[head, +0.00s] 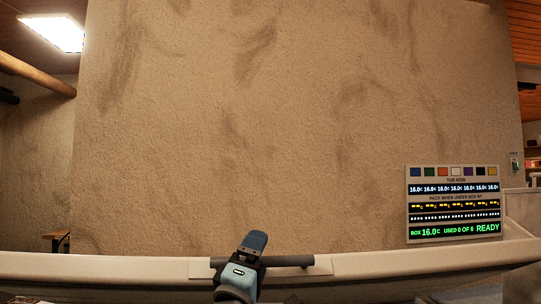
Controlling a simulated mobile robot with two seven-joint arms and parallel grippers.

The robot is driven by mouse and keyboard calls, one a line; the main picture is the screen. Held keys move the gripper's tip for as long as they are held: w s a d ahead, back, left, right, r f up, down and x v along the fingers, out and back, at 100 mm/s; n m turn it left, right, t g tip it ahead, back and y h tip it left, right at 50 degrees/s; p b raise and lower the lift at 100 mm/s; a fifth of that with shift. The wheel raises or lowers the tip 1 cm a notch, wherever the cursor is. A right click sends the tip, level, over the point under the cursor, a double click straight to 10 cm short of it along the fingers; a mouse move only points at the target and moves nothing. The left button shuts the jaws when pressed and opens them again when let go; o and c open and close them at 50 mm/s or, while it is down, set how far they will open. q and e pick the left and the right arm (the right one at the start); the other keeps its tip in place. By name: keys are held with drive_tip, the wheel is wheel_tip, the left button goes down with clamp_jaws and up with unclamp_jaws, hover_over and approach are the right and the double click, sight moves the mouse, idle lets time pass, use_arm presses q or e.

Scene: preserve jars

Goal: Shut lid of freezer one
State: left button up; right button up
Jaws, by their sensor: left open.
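A long pale freezer lid edge (120,268) runs across the bottom of the head view. A dark bar handle (295,261) is mounted on a pale plate at its middle. I cannot read a freezer number on it. My left gripper (250,252), light blue and dark grey, is open at the left part of the handle and overlaps it in the picture. Whether the fingers touch the bar or stand around it cannot be told. The rest of the freezer is mostly hidden below the frame. My right gripper is not in view.
A display panel (454,203) with coloured squares and a green READY line stands behind the lid edge at the right. A rough beige wall (270,120) fills the background. A wooden stool or bench (56,237) is at the far left.

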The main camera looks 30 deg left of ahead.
use_arm(q)
drive_tip(key=shift+w+a+f, duration=0.1)
drive_tip(key=shift+w+f, duration=0.05)
drive_tip(key=shift+f, duration=0.3)
drive_tip(key=shift+c, duration=0.4)
